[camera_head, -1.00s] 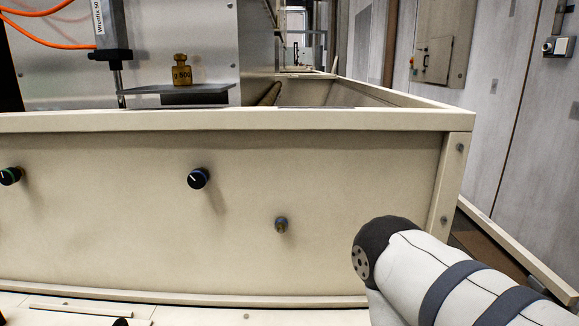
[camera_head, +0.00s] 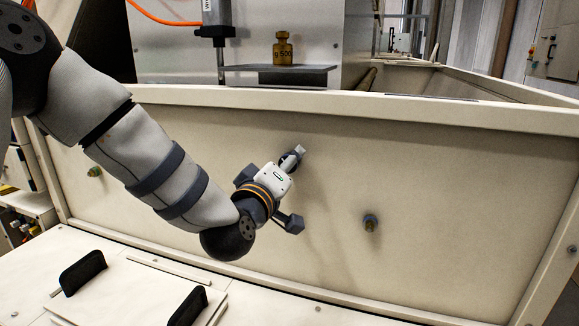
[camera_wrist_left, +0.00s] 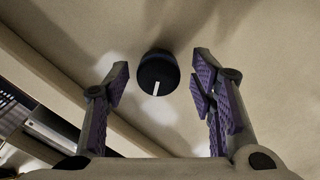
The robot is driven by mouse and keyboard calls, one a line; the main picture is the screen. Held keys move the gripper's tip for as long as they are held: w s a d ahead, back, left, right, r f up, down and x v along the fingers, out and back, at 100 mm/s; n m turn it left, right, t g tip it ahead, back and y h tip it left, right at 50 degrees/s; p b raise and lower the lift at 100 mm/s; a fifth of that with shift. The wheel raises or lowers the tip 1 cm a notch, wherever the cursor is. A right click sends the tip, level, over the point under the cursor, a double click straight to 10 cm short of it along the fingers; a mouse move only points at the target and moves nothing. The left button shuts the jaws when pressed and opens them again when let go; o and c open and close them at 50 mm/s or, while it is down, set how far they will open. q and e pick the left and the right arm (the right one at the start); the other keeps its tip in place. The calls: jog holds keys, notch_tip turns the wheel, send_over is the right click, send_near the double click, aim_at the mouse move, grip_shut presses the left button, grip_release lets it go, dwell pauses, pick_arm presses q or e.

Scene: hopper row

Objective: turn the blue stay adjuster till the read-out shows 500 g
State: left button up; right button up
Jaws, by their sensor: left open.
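The blue stay adjuster (camera_wrist_left: 158,72) is a black round knob with a dull blue ring and a white pointer line, on the cream panel. In the left wrist view it lies ahead of and between the open fingers of my left gripper (camera_wrist_left: 160,100), with no visible contact. A brass weight (camera_head: 283,50) marked 500 stands on a grey plate (camera_head: 300,74) above. I cannot make out a read-out. My right gripper is out of view.
The panel's top rim (camera_head: 420,112) runs above the adjuster. Brass-coloured fittings stick out to the right (camera_head: 370,222) and far left (camera_head: 95,171). Below is a pale ledge (camera_head: 270,300) with two black handles (camera_head: 83,271). The panel right of my left gripper is mostly free.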

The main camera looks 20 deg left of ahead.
pick_arm(q)
jog(key=shift+w+r, duration=0.1)
jog(key=shift+w, duration=0.25)
jog(key=shift+c, duration=0.2)
jog(key=c, duration=1.1)
jog(key=shift+s+d+r+m+p, duration=0.1)
jog(key=shift+r+m+p, duration=0.15)
jog(key=shift+m+p, duration=0.3)
jog(key=shift+f, duration=0.3)
jog(key=o, duration=1.1)
jog(key=shift+o, duration=0.2)
